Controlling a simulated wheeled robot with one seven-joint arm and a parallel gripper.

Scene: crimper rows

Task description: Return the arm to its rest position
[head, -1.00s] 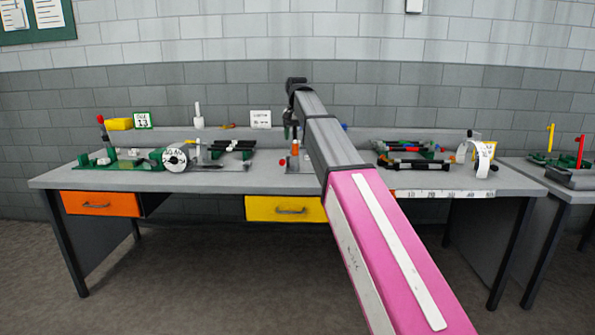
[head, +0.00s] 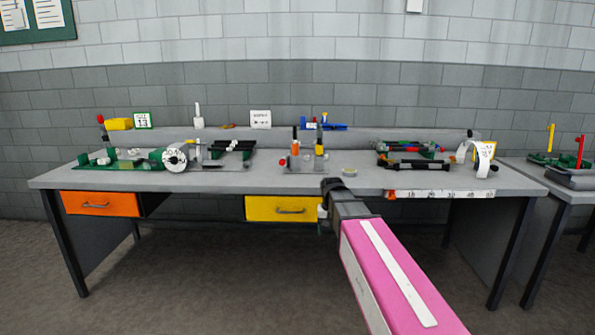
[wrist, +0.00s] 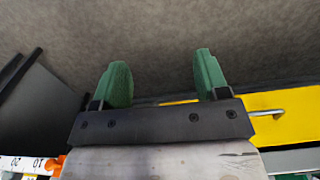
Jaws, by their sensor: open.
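My arm (head: 385,270), with its pink section, reaches in from the lower right in the head view. Its dark end is at the front edge of the workbench, just right of the yellow drawer. Grey floor lies beyond the fingers.
The workbench (head: 270,180) carries a white reel (head: 175,157), an upright fixture (head: 295,150) and dark racks. A yellow drawer (head: 285,209) and an orange drawer (head: 100,203) sit under its top. A second table stands at the right. Floor in front is clear.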

